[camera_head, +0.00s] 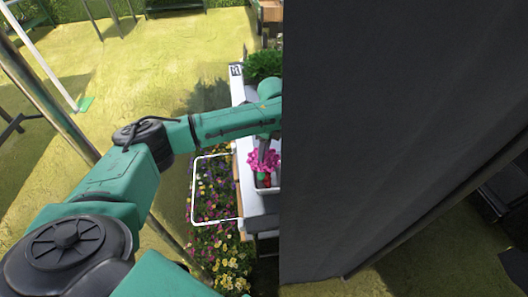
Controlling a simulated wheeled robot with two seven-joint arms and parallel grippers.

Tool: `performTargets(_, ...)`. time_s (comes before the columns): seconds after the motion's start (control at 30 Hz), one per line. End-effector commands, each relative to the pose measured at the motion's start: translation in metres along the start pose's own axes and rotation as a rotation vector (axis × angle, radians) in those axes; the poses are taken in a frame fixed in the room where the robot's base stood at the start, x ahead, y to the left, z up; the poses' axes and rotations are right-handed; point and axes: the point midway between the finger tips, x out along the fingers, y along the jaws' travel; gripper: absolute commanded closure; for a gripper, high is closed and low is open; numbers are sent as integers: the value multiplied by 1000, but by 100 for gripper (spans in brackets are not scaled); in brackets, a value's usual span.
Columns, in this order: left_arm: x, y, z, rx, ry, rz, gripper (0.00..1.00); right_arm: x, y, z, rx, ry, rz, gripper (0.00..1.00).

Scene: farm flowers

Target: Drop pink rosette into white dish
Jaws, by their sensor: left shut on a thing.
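The pink rosette (262,160) is a bright pink flower head near the middle of the head view. My left gripper (264,154) reaches down to it from above and is shut on it. Whether the rosette touches the container cannot be told. The right part of the container is hidden behind a large dark panel. My right gripper is not in view.
The large dark panel (390,130) blocks most of the right side. A narrow white table (247,190) runs beside it, with a green plant (262,66) at its far end. A flower bed (214,200) with a white frame lies left of the table.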

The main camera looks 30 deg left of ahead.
Motion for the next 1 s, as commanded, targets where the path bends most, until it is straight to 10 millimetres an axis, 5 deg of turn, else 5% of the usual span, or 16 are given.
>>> performTargets(0.17,-2,0,0,0,0,0,100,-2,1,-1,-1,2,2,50)
performTargets(0.2,-2,0,0,0,0,0,52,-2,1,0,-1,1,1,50)
performTargets(0.27,-2,0,0,-1,0,0,29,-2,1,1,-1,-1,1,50)
performTargets(0.67,-8,-1,0,0,1,-3,28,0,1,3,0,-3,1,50)
performTargets(1.0,-97,-2,-1,0,3,-6,28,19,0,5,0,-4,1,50)
